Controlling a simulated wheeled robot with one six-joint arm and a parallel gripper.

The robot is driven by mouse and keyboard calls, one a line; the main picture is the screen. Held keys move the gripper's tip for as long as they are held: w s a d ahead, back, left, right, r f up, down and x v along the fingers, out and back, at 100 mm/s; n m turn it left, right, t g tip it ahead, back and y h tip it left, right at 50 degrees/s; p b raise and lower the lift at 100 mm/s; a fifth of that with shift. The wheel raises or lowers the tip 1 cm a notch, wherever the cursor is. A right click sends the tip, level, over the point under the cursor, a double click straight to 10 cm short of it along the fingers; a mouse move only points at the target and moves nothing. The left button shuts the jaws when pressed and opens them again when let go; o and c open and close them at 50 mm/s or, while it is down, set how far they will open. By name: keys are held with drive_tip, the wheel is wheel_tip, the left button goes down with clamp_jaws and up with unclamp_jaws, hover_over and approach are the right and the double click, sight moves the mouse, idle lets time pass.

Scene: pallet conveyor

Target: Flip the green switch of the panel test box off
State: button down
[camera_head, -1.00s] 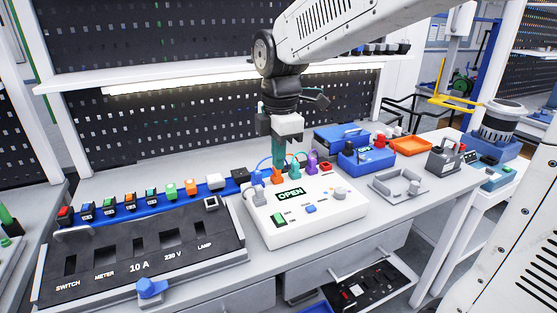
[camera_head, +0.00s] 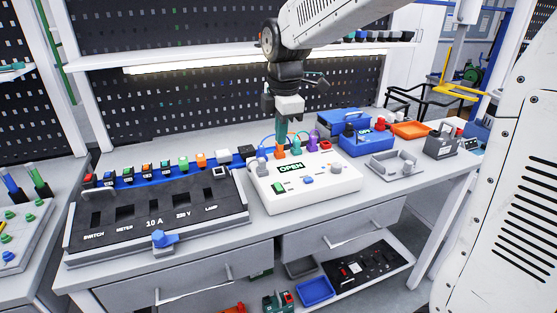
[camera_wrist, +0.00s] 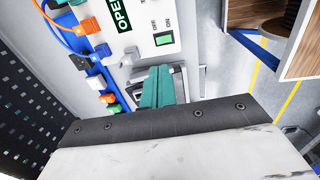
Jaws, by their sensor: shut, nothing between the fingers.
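The panel test box (camera_head: 330,182) is a white box with a display reading OPEN (camera_head: 290,168). Its green switch (camera_head: 278,188) is at the front left of the box top. In the wrist view the green switch (camera_wrist: 164,39) is lit, with OFF and ON labels beside it. My gripper (camera_head: 283,153) is shut and empty, its teal fingers pointing down; in the head view they overlap the box's back left edge near the plugs. In the wrist view my gripper (camera_wrist: 155,70) appears just below the switch in the picture. I cannot tell its height above the box, and no contact shows.
Coloured plugs with cables, including an orange one (camera_head: 281,154), line the box's back edge. A black slotted panel (camera_head: 145,225) stands left, with a row of small coloured parts behind it. A grey fixture (camera_head: 396,164) and a blue box (camera_head: 367,143) are to the right.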

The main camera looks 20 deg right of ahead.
sight(277, 184)
drive_tip(key=f, duration=0.4)
drive_tip(key=w+f, duration=0.1)
drive_tip(key=f, duration=0.8)
drive_tip(key=shift+w+f, duration=0.2)
drive_tip(key=shift+w, duration=0.15)
drive_tip(key=shift+a, duration=0.1)
